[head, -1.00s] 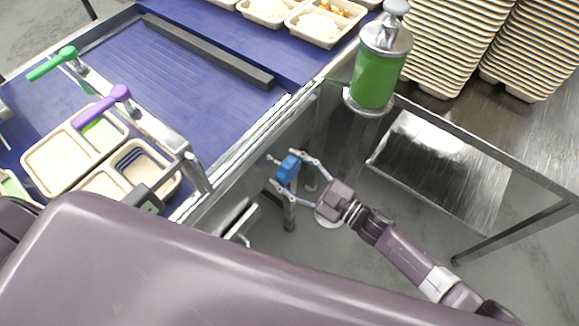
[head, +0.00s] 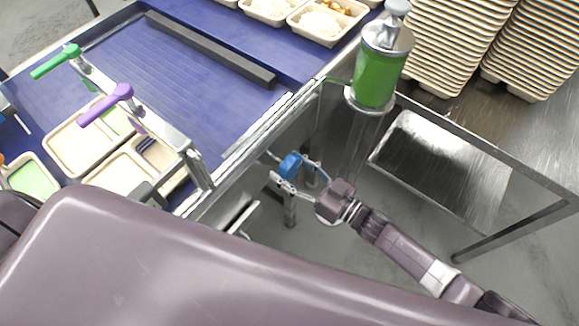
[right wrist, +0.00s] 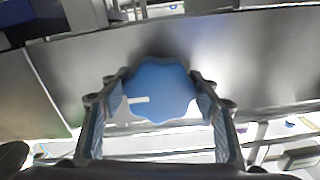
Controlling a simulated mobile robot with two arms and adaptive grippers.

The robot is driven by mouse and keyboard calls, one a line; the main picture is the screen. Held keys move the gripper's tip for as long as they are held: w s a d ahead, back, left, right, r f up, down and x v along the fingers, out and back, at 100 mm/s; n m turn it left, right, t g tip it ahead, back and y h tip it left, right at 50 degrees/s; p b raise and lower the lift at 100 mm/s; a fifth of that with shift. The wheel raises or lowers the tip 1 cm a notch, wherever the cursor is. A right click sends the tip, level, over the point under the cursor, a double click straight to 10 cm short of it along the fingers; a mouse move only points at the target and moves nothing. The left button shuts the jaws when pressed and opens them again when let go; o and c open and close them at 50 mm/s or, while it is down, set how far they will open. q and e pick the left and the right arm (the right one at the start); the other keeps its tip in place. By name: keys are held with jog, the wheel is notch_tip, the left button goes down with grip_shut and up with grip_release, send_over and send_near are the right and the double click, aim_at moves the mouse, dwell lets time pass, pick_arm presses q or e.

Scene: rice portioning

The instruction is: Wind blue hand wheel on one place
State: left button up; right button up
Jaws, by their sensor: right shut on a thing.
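The blue hand wheel (head: 290,165) is on the side of the conveyor frame, low at its right edge. In the right wrist view the hand wheel (right wrist: 160,90) is a scalloped blue knob with a short white mark at its left. My right gripper (head: 296,172) is shut on the wheel, with one finger on each side of it; the gripper (right wrist: 160,104) also shows in the wrist view. My left gripper is not in view.
The blue conveyor (head: 190,75) carries trays, with a compartment tray (head: 72,150) under the purple lever (head: 108,104). A green lever (head: 56,62) is farther left. A green-filled dispenser (head: 376,75) stands above the wheel. Stacked trays (head: 445,50) are at upper right.

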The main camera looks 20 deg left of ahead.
jog(key=shift+f, duration=0.1)
dwell(0.3)
jog(key=o, duration=1.2)
jog(key=shift+d, duration=0.1)
jog(key=v, duration=1.2)
